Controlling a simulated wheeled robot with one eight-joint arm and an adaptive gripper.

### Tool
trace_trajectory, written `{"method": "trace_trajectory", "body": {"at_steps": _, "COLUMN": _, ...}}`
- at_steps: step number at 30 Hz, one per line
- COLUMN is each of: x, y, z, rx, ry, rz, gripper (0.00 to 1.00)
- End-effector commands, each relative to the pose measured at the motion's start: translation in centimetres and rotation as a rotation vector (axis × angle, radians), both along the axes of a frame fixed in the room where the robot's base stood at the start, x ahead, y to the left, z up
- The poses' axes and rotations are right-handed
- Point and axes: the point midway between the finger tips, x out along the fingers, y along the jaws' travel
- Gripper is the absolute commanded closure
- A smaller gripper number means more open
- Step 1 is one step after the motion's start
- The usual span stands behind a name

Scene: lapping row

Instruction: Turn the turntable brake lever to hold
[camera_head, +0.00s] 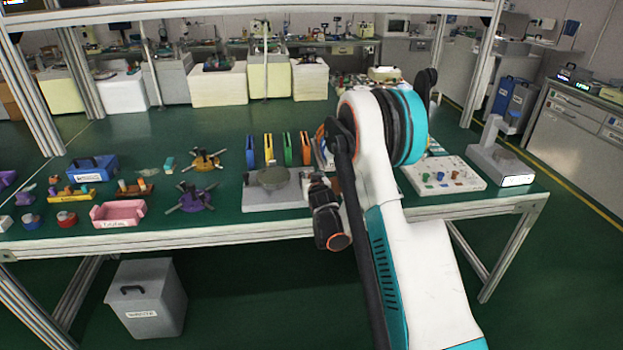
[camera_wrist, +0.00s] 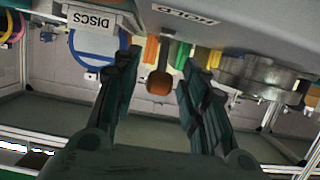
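The turntable (camera_head: 273,178) is a round grey disc on a light grey base (camera_head: 262,197) near the table's front edge. In the wrist view, which looks upside down, a grey panel (camera_wrist: 235,35) carries a white HOLD label (camera_wrist: 187,14). A brown-orange knob on a short stem, seemingly the brake lever (camera_wrist: 160,83), shows between my two dark fingers. My gripper (camera_wrist: 160,65) is open around the knob, with a visible gap on each side. In the head view my gripper (camera_head: 318,188) is at the base's right side; my arm partly hides that area, and the lever cannot be made out.
Several coloured upright discs (camera_head: 268,149) stand behind the turntable. A purple spider-like fixture (camera_head: 195,199) and a pink tray (camera_head: 118,214) lie to the left. A white board with pegs (camera_head: 445,175) and a scale (camera_head: 500,165) are to the right. A DISCS label (camera_wrist: 92,18) shows in the wrist view.

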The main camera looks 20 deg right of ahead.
Motion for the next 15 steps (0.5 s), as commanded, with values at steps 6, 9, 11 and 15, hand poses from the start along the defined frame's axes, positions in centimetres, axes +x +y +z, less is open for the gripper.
{"method": "trace_trajectory", "body": {"at_steps": 6, "x": 0.0, "y": 0.0, "z": 0.0, "rx": 0.000, "ry": 0.000, "rz": 0.000, "gripper": 0.60}}
{"method": "trace_trajectory", "body": {"at_steps": 9, "x": -0.4, "y": 0.1, "z": 0.2, "rx": 0.000, "ry": 0.000, "rz": 0.000, "gripper": 0.60}}
{"method": "trace_trajectory", "body": {"at_steps": 11, "x": -0.9, "y": 0.3, "z": 0.4, "rx": 0.000, "ry": 0.000, "rz": 0.000, "gripper": 0.60}}
{"method": "trace_trajectory", "body": {"at_steps": 15, "x": -3.1, "y": 0.9, "z": 1.1, "rx": -0.001, "ry": 0.000, "rz": 0.000, "gripper": 0.60}}
